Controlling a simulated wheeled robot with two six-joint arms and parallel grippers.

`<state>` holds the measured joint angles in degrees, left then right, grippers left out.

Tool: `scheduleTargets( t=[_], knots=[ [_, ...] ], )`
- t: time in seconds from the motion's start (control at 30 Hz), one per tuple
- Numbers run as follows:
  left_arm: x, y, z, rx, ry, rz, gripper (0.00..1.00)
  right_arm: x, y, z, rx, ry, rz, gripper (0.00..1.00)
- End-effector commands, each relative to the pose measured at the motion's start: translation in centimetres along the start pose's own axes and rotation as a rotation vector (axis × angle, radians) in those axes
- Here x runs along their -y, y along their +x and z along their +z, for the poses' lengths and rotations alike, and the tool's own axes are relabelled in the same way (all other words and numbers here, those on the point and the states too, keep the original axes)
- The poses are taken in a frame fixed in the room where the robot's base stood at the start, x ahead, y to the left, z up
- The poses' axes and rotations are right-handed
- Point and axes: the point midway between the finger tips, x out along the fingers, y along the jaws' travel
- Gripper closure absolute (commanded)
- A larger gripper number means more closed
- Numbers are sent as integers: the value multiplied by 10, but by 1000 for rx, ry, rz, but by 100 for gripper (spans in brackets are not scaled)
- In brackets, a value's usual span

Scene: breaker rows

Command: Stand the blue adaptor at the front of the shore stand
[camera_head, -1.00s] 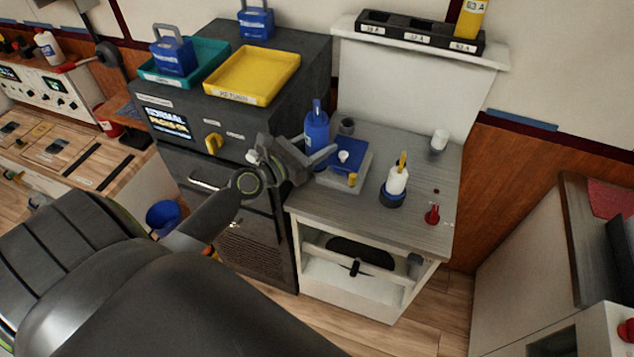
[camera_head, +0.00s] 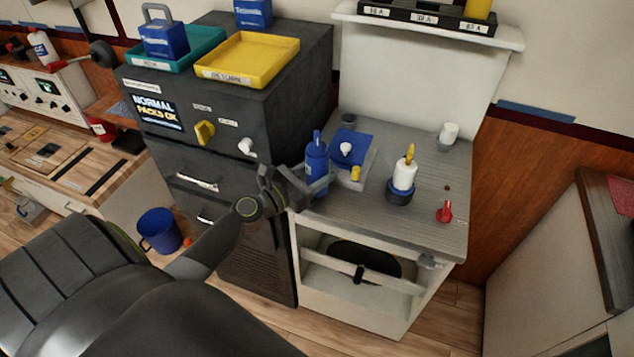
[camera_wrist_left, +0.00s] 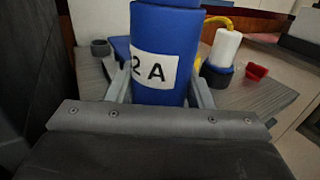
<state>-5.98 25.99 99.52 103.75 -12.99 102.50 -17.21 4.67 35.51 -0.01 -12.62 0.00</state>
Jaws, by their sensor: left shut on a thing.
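The blue adaptor (camera_head: 316,158) is an upright blue cylinder with a narrower top, at the left front edge of the shore stand's grey top (camera_head: 425,235). My left gripper (camera_head: 312,188) is shut around its lower part. In the left wrist view the adaptor (camera_wrist_left: 165,35) stands between the fingers, with a white label reading "2 A", partly cut off. Its bottom is hidden, so I cannot tell whether it touches the top. My right gripper is not in view.
Beside the adaptor is a grey block (camera_head: 372,168) with a blue plate (camera_head: 352,140), white knob and yellow knob. A white-and-blue bottle-like piece (camera_head: 403,180) and a red piece (camera_head: 444,212) stand right. A dark cabinet (camera_head: 225,150) borders the left.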

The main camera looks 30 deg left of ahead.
Motion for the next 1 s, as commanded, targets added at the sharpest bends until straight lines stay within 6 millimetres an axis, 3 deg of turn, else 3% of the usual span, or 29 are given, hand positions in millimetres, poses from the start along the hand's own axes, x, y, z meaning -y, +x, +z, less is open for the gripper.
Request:
scheduleTargets(
  t=[0.1,0.57,0.6,0.73,1.0],
  knots=[
    [0,0,-14,3,0,-1,89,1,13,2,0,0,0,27],
    [0,0,-19,3,1,-1,89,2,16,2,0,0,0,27],
    [0,0,-19,1,1,0,48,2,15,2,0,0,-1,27],
    [0,0,-19,1,1,0,31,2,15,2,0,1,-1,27],
    [0,0,-18,1,1,0,31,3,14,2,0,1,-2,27]
  ],
)
